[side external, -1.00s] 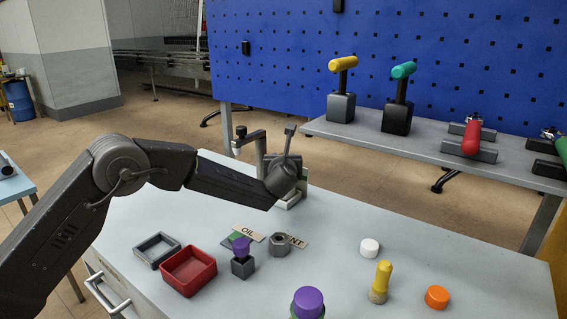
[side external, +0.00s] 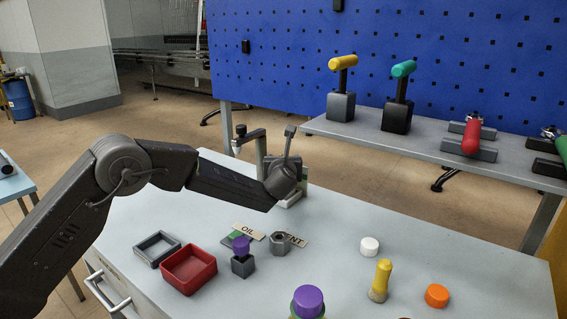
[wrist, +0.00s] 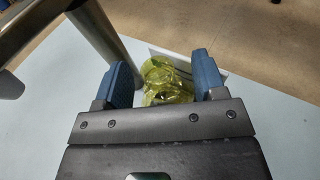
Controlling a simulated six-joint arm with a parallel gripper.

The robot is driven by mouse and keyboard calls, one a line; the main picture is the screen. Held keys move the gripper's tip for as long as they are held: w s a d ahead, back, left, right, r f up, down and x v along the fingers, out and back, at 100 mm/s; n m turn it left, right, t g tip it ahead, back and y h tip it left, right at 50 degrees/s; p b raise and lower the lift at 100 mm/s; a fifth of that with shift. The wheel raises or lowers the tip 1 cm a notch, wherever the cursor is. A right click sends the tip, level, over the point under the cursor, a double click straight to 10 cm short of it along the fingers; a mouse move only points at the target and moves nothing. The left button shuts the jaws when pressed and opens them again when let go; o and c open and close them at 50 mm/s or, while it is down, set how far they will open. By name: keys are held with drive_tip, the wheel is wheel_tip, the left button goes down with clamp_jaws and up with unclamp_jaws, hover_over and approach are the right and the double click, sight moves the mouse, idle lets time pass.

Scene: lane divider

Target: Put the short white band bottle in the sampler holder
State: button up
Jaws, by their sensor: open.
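My gripper (wrist: 161,72) is open in the wrist view, its two blue fingers apart. A clear yellow object (wrist: 165,82) shows between and beyond the fingers; I cannot tell whether they touch it or whether it is a bottle. In the side view my wrist end (side external: 281,180) is in front of a grey stand (side external: 262,150) at the back of the bench, and the fingers are hidden. I cannot single out the short white band bottle. A yellow bottle-like piece with a pale base (side external: 380,281) stands at right. I cannot tell which fixture is the sampler holder.
A red tray (side external: 189,286), a grey tray (side external: 143,254), a purple-topped grey block (side external: 242,266) and a hex nut (side external: 280,243) are at front left. A purple cap (side external: 308,300), white cap (side external: 369,246) and orange cap (side external: 437,296) are at right.

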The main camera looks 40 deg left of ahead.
drive_tip(key=v, duration=0.7)
drive_tip(key=shift+s+r, duration=0.2)
drive_tip(key=shift+s, duration=0.05)
drive_tip(key=shift+d, duration=0.15)
drive_tip(key=s+d+r+m+h, duration=0.1)
drive_tip(key=s+r+m+h, duration=0.6)
drive_tip(key=m, duration=0.5)
drive_tip(key=s+d+r+m+h, duration=0.2)
drive_tip(key=s+r+m+h, duration=0.25)
drive_tip(key=s+m, duration=0.6)
drive_tip(key=s+a+f+m+g+y, duration=0.1)
drive_tip(key=s+a+f+m+g, duration=0.1)
drive_tip(key=s+m, duration=0.4)
drive_tip(key=s+a+f+m+g, duration=0.2)
drive_tip(key=s+f+m+g, duration=0.1)
drive_tip(key=s+m, duration=0.4)
drive_tip(key=s+a+f+m+g+y, duration=0.1)
drive_tip(key=s+a+f+m+g, duration=0.1)
drive_tip(key=s+m, duration=0.5)
drive_tip(key=s+f, duration=0.1)
drive_tip(key=s, duration=0.3)
drive_tip(key=shift+a+y, duration=0.15)
drive_tip(key=shift+y, duration=0.2)
